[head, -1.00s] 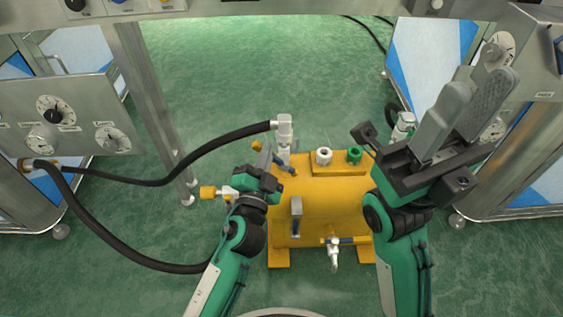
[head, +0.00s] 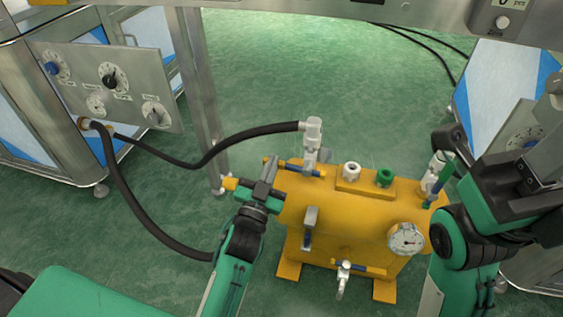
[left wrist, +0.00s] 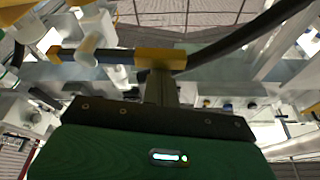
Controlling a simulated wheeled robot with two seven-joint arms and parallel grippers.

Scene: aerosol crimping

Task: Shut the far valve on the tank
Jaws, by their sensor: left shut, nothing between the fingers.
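The yellow tank (head: 340,215) stands on the floor in the head view. Its far valve (head: 312,135), a white fitting with a black hose, rises at the tank's far left. The blue handle (head: 300,167) with a yellow end lies across the valve's foot, roughly along the tank's far edge. My left gripper (head: 268,169) is shut and empty at the handle's left end. In the left wrist view, the yellow end (left wrist: 160,57) sits right by the fingertips; I cannot tell whether they touch. My right gripper (head: 545,165) is partly cut off at the right edge.
A grey lever (head: 309,228), a near valve (head: 344,272) and a gauge (head: 407,239) are on the tank. White and green caps (head: 384,178) stand on top. A steel post (head: 198,90) stands behind the left gripper.

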